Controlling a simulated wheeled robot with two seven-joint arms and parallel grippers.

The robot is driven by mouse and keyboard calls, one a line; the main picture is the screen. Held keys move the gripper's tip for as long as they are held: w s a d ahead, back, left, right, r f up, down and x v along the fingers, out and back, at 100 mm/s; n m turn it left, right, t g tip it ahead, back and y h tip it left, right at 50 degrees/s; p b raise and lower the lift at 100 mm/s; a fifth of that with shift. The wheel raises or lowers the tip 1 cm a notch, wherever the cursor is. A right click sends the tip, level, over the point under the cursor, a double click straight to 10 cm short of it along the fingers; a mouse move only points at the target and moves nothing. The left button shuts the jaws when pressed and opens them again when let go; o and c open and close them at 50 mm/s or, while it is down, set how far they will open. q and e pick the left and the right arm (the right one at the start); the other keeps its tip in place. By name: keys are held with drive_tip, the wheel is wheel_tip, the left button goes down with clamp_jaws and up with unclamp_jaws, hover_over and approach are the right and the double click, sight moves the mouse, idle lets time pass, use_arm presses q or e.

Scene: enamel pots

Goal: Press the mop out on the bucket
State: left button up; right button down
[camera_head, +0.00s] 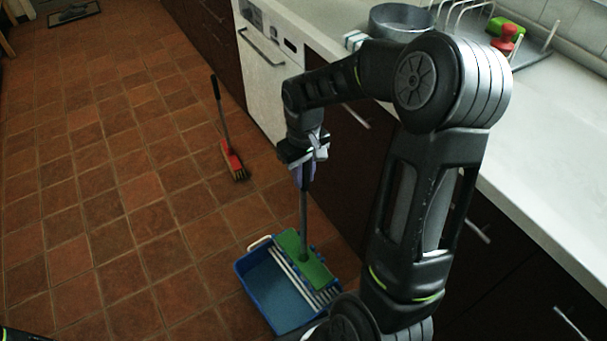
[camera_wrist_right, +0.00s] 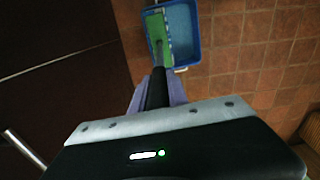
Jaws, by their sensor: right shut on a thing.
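The blue bucket (camera_head: 249,278) stands on the floor at bottom centre, with pale water-like blue inside and light wringer bars on its right part. The mop has a flat green head (camera_head: 312,270) and a grey pole (camera_head: 304,215). The head lies over the wringer side of the bucket; whether it is pressed down on the bars I cannot tell. My right gripper (camera_head: 306,170) is shut on the upper pole, which is nearly upright. The right wrist view shows the purple fingers (camera_wrist_right: 158,88) around the pole, the green head (camera_wrist_right: 157,30) and the bucket (camera_wrist_right: 186,28). My left gripper is not in view.
A red brush with a dark handle (camera_head: 232,160) is on the tiles, up and left of the bucket. Dark cabinets and a white dishwasher (camera_head: 268,78) stand to the right, under a counter with a metal pot (camera_head: 400,20).

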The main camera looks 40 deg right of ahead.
sight(303, 198)
wheel_tip(303, 198, down, 7)
drive_tip(key=b, duration=0.5)
drive_tip(key=shift+f, duration=0.15)
drive_tip(key=shift+f+b, duration=0.6)
drive_tip(key=shift+f, duration=0.15)
drive_tip(key=shift+f+b, duration=0.3)
drive_tip(key=shift+f, duration=0.1)
idle(0.9)
drive_tip(key=shift+r, duration=0.1)
wheel_tip(303, 198, up, 9)
drive_tip(key=p, duration=0.7)
drive_tip(key=shift+w, duration=0.1)
